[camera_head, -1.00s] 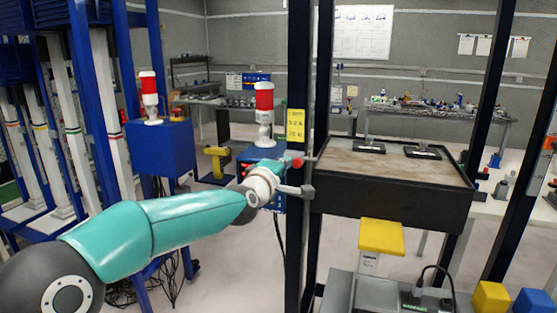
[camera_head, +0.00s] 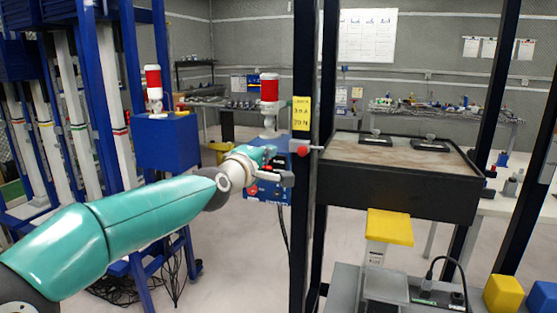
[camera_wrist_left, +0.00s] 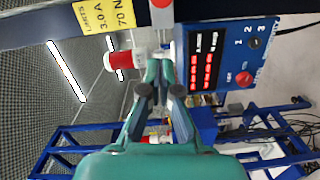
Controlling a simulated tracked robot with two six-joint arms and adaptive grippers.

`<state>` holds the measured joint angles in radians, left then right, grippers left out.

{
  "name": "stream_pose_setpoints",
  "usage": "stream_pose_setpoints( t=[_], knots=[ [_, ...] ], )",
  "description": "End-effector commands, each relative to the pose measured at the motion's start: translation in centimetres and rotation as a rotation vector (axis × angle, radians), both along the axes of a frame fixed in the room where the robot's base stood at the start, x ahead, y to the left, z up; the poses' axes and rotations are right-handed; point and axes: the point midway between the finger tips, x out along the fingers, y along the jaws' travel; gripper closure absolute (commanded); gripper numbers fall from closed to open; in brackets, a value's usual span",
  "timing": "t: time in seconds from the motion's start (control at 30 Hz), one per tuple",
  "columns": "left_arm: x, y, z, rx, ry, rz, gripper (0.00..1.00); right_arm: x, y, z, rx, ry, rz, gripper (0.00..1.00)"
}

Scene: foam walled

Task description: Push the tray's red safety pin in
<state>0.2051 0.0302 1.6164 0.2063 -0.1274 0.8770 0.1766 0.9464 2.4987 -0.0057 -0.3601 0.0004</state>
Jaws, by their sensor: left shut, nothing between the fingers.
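The red safety pin (camera_head: 303,150) has a round red knob on a short pale shaft. In the left wrist view the red knob (camera_wrist_left: 162,3) is cut by the top edge. My left gripper (camera_head: 271,153) is shut and empty, to the left of the knob and apart from it. Its closed teal fingertips (camera_wrist_left: 160,64) point toward the post in the left wrist view. My right gripper is not in view.
A blue control box (camera_head: 270,192) with red displays stands close behind my gripper, topped by a red-and-white lamp (camera_head: 269,90). The dark post (camera_head: 303,230) carries a yellow label (camera_head: 301,113). A yellow-topped block (camera_head: 389,228) stands below the tray.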

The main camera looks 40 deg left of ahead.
Motion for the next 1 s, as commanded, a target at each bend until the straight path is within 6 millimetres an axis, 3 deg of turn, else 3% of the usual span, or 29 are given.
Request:
stream_pose_setpoints(
  t=[0.2,0.4,1.0],
  knots=[
    [-4.1,-1.0,0.2,0.000,-0.002,-0.001,1.00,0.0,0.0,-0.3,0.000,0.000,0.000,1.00],
    [-6.1,-1.6,0.3,0.000,0.000,-0.003,1.00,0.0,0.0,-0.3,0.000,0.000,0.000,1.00],
    [-6.3,-1.8,0.3,0.000,0.000,-0.005,1.00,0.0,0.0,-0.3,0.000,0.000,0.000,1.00]
  ],
)
